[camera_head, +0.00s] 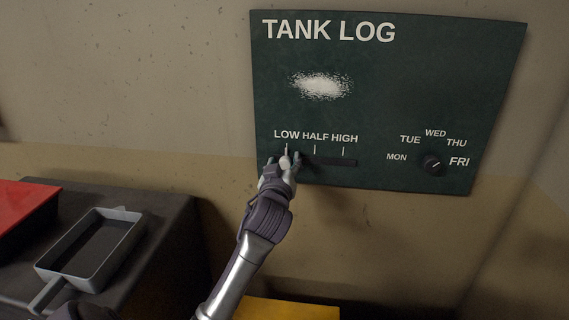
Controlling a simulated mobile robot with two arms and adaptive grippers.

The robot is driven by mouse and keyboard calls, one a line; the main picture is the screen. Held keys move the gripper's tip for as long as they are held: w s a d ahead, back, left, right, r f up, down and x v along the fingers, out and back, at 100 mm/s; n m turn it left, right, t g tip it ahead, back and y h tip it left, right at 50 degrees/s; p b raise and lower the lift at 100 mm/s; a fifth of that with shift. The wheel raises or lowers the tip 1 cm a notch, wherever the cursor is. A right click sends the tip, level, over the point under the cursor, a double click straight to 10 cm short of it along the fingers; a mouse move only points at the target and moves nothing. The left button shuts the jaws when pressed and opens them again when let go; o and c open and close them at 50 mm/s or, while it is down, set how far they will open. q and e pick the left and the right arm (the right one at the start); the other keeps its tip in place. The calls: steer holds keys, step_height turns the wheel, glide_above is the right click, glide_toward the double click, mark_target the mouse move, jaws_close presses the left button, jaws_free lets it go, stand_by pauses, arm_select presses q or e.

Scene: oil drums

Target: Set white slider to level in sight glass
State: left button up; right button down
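A dark green board headed TANK LOG (430,80) hangs on the wall. Its dark horizontal slider track (335,162) runs below the marks LOW, HALF and HIGH. The small white slider (285,162) is at the left end of the track, under LOW. My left gripper (284,160) is at the slider, with its fingertips apart on either side of it. I cannot tell whether the fingers touch it. The gripper hides part of the track's left end. No sight glass shows in this view. My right gripper is not in view.
A round dial (432,164) with weekday labels sits at the board's lower right, its pointer toward FRI. A white smudge (321,85) marks the board. At left, a grey tray (118,222) and a red item (25,212) rest on a dark surface (165,205). Something yellow (285,309) lies below.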

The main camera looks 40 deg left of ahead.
arm_select(q)
steer(key=shift+d, duration=0.1)
steer(key=shift+s+d, duration=0.15)
steer(key=shift+s, duration=0.1)
steer(key=v, duration=1.1)
steer(key=shift+s+d+f, duration=0.15)
steer(key=shift+s, duration=0.05)
